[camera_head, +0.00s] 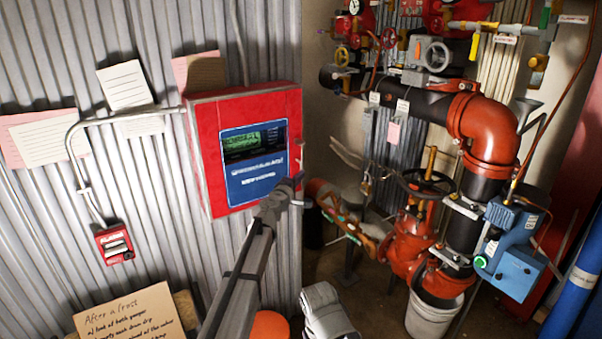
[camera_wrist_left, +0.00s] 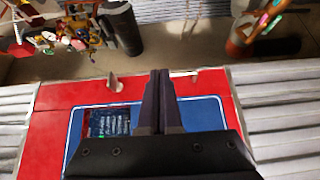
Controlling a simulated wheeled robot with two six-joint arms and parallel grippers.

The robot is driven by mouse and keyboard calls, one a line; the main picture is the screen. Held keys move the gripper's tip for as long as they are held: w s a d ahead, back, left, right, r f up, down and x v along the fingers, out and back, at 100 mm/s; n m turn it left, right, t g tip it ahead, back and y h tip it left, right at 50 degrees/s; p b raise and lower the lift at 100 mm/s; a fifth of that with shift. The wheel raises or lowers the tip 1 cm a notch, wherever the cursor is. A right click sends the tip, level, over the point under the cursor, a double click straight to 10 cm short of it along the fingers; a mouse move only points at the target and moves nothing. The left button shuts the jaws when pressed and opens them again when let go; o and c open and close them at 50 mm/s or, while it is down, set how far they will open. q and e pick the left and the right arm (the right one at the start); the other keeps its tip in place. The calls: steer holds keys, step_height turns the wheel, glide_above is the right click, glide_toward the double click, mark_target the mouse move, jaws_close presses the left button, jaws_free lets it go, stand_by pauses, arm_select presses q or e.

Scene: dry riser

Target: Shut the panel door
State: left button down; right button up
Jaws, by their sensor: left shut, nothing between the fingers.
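The red panel (camera_head: 208,150) hangs on the corrugated wall, with a blue-framed display (camera_head: 253,165) on its front. Its door face looks flush with the box, but I cannot tell whether it is fully closed. My left gripper (camera_head: 285,187) is at the lower right part of the door face, shut and empty. The left wrist view shows its closed fingers (camera_wrist_left: 160,78) over the blue display frame (camera_wrist_left: 203,112) and the red door (camera_wrist_left: 60,97), near a small pale tab (camera_wrist_left: 114,83) at the door's edge. Whether the fingertips touch the door is unclear. My right gripper is out of view.
Right of the panel, orange and black pipework (camera_head: 492,130) with valves and a blue box (camera_head: 512,250) stands above a white bucket (camera_head: 434,315). A red call point (camera_head: 114,243) and paper notes (camera_head: 124,85) are on the wall at left. A cardboard sign (camera_head: 135,318) is below.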

arm_select(q)
steer(key=s, duration=0.9)
steer(key=s+a+f+m+g, duration=0.1)
steer(key=s+f+m+g, duration=0.5)
steer(key=s, duration=0.3)
steer(key=s+a+f+m+g, duration=0.1)
steer(key=s+f+m+g, duration=0.3)
steer(key=s+f, duration=0.45)
steer(key=s+a+f+m+g+y, duration=0.2)
steer(key=s+a+f+g+y, duration=0.15)
steer(key=s+a, duration=0.5)
steer(key=s+a+f+m+g+y, duration=0.2)
steer(key=s+a+f+g+y, duration=0.3)
steer(key=s, duration=0.6)
steer(key=s+d+r+m+t, duration=0.1)
steer(key=s+d+m, duration=0.2)
steer(key=d, duration=0.6)
steer(key=shift+s+d+r+t+h, duration=0.2)
steer(key=shift+s+d+t+h, duration=0.15)
steer(key=shift+s, duration=0.55)
